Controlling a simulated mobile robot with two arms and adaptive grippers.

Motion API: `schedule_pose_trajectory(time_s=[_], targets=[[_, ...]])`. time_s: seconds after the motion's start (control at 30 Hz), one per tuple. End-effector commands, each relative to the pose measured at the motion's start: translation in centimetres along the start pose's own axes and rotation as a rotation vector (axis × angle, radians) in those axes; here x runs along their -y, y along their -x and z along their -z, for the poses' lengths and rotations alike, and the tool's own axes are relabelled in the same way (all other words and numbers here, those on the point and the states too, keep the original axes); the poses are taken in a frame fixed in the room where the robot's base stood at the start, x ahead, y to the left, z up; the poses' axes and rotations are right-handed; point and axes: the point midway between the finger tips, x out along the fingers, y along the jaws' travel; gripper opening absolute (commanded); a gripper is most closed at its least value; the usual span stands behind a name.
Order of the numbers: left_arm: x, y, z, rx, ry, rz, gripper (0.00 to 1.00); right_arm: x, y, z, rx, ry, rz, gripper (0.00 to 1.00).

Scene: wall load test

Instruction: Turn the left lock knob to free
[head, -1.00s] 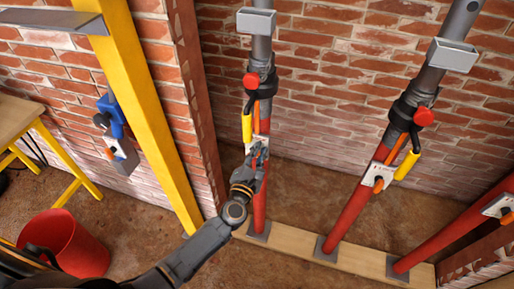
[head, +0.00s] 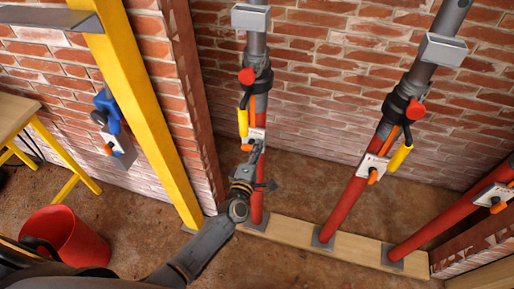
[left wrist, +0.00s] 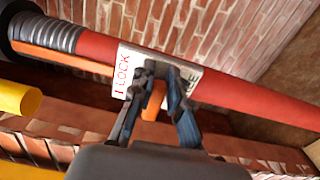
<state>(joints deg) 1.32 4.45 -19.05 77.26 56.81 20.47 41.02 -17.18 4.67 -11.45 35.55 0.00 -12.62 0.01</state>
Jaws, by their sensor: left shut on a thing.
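The left red prop (head: 257,201) stands upright by the brick wall, with a white lock plate (head: 257,134) partway up. My left gripper (head: 256,148) is at that plate, and its fingers mostly cover the knob in the head view. In the left wrist view the plate (left wrist: 124,74) carries red "I LOCK" at left and partly hidden lettering ending in "E" at right. The orange knob (left wrist: 153,101) sits between my fingers, which are shut on it. Its exact pointing direction is hard to tell. My right gripper is not in view.
A middle prop (head: 343,211) and a right prop (head: 436,230) have similar plates and orange knobs. A yellow handle (head: 243,123) hangs just above my left gripper. A yellow post (head: 146,120) and red bucket (head: 67,238) stand at left.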

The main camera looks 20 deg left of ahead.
Motion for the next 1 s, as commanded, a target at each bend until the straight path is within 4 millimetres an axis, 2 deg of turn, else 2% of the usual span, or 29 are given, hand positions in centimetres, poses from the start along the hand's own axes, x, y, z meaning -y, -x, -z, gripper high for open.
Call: schedule_pose_trajectory(time_s=[0.6, 0.63, 0.7, 0.73, 1.0], targets=[[0.31, 0.08, -0.05, 0.002, -0.039, 0.004, 0.00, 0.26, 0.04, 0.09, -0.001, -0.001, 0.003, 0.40], [0.31, 0.08, -0.05, 0.002, -0.039, 0.004, 0.22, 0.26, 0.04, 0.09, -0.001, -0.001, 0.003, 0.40], [0.30, 0.08, -0.05, 0.002, -0.039, 0.004, 0.36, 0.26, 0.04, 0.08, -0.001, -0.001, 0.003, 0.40], [0.29, 0.07, -0.04, 0.002, -0.039, 0.004, 0.40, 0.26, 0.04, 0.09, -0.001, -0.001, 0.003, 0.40], [0.17, 0.06, -0.01, 0.001, -0.038, 0.002, 0.40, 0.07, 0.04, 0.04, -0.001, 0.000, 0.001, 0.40]])
